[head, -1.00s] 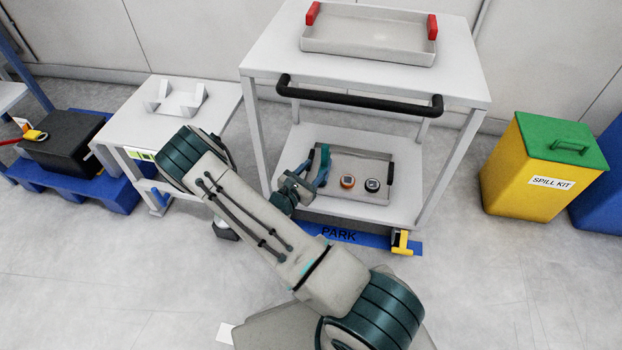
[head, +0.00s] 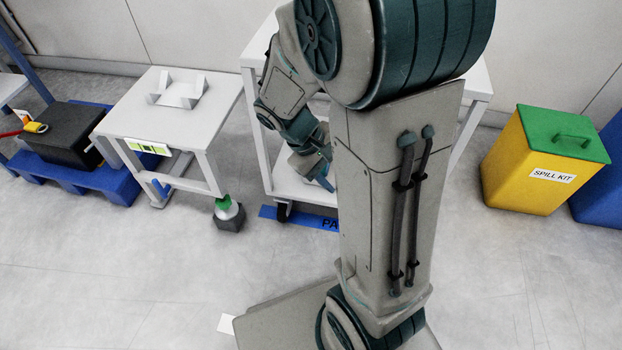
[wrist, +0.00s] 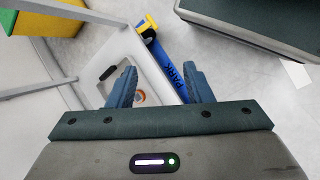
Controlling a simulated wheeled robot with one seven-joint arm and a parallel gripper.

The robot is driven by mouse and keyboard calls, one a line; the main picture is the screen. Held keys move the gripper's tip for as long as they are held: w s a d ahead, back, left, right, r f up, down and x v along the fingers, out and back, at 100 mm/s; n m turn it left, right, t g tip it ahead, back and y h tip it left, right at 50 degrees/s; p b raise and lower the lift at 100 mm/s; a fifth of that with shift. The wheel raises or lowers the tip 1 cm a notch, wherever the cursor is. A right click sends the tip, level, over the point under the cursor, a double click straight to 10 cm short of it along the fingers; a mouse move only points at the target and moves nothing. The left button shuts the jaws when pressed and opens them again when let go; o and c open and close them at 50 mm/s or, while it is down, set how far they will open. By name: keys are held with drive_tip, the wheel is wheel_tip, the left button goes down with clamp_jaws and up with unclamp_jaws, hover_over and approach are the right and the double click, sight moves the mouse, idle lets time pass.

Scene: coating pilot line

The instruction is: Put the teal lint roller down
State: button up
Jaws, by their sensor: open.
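My gripper (wrist: 160,67) is open in the wrist view, its two blue fingers spread apart with nothing seen held between them. In the head view its fingers (head: 325,180) show low beside the cart, partly behind my arm. I cannot make out the teal lint roller in either current view. A small orange and white round item (wrist: 140,97) shows partly between the fingers; the rest is hidden.
My arm hides most of the cart (head: 262,50). The blue PARK floor strip (wrist: 178,62) runs beside it, near a yellow pedal (wrist: 147,26). A small white table (head: 170,120) stands left, a green-lidded spill kit bin (head: 530,180) right. Floor between cart and bin is clear.

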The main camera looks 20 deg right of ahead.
drive_tip(key=s+a+r+m+t+y, duration=0.3)
drive_tip(key=s+a+r+m+y, duration=0.1)
drive_tip(key=a+r, duration=0.3)
drive_tip(key=shift+s+a+t+y, duration=0.3)
drive_tip(key=shift+s+t+y, duration=0.1)
drive_tip(key=shift+s+y, duration=0.35)
drive_tip(key=shift+w, duration=0.1)
drive_tip(key=a+r+n+y+p, duration=0.2)
drive_tip(key=a+r+n+p, duration=0.3)
drive_tip(key=a+r+p, duration=1.05)
drive_tip(key=d+r+m+h+p, duration=0.1)
drive_tip(key=d+r+m+p, duration=0.1)
drive_tip(key=d+r+p, duration=0.6)
drive_tip(key=d+r+m+t+h+p, duration=0.1)
drive_tip(key=d+r+m+p, duration=0.2)
drive_tip(key=d+r+p, duration=0.5)
wheel_tip(320, 180, up, 6)
drive_tip(key=p, duration=0.3)
drive_tip(key=shift+r+t, duration=0.15)
drive_tip(key=shift+t, duration=0.15)
drive_tip(key=shift+a, duration=0.1)
drive_tip(key=shift+c, duration=0.4)
drive_tip(key=shift+c, duration=0.7)
